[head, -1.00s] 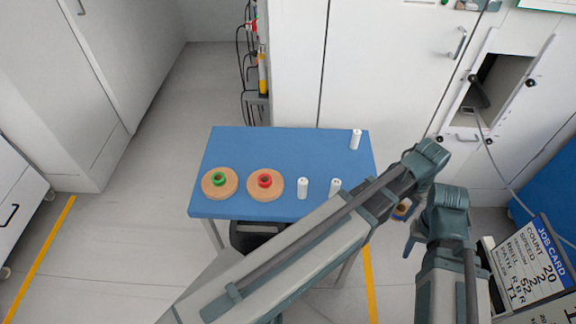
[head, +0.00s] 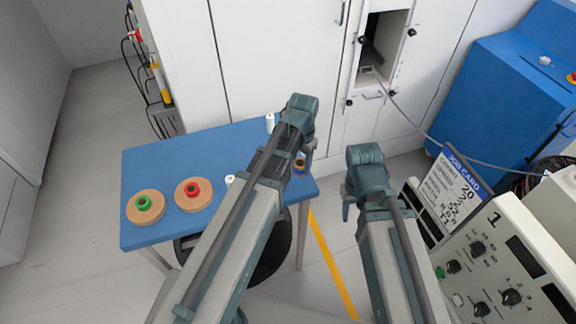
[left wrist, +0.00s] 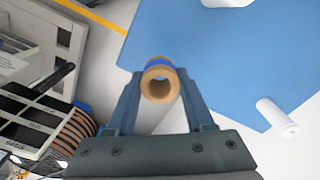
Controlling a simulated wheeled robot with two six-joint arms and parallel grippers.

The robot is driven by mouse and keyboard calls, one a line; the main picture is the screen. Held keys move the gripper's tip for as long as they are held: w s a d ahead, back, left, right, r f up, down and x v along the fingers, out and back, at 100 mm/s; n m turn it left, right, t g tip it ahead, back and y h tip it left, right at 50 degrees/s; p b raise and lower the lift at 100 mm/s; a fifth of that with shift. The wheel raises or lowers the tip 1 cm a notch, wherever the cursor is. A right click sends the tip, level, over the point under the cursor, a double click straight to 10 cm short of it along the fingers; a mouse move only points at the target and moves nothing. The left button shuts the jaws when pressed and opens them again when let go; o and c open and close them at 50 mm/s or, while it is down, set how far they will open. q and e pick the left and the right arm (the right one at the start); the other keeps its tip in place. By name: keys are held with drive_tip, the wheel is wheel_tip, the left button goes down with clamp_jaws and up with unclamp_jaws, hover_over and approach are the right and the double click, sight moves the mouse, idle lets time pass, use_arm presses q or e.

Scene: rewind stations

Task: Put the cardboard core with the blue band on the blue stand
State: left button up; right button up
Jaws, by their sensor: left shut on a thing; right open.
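The cardboard core with the blue band (left wrist: 160,84) is held between the fingers of my left gripper (left wrist: 158,98), its open end towards the wrist camera. In the head view, the core (head: 299,166) shows small under my left gripper (head: 303,152), near the right end of the blue table. My right gripper (head: 348,208) is open and empty, to the right of the table. I cannot make out a blue stand for sure in either view; my left arm hides part of the table.
The blue table (head: 165,165) bears two tan discs, one with a green ring (head: 143,202), one with a red ring (head: 192,189), and white cylinders (head: 270,122). A control panel (head: 500,265) and job card (head: 455,190) stand right. A blue machine (head: 500,90) is behind.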

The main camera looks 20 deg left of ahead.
use_arm(q)
drive_tip(key=shift+w+a+f, duration=0.1)
drive_tip(key=shift+w+a, duration=0.3)
drive_tip(key=shift+a, duration=0.45)
drive_tip(key=shift+w+a+f, duration=0.1)
drive_tip(key=shift+w+a, duration=0.25)
drive_tip(key=shift+a, duration=0.45)
drive_tip(key=f+b, duration=0.2)
drive_tip(key=b, duration=0.1)
drive_tip(key=shift+w+a+f, duration=0.1)
drive_tip(key=shift+a+f, duration=0.25)
drive_tip(key=shift+f, duration=0.05)
drive_tip(key=shift+f+b, duration=0.35)
drive_tip(key=shift+b, duration=0.05)
drive_tip(key=shift+f, duration=0.15)
drive_tip(key=o, duration=1.3)
wheel_tip(320, 180, up, 12)
drive_tip(key=r+p, duration=0.1)
drive_tip(key=p, duration=1.1)
drive_tip(key=s+d+y, duration=0.1)
drive_tip(key=s+d, duration=0.9)
drive_tip(key=s, duration=0.4)
drive_tip(key=shift+s+f+n, duration=0.25)
drive_tip(key=shift+s+n, duration=0.05)
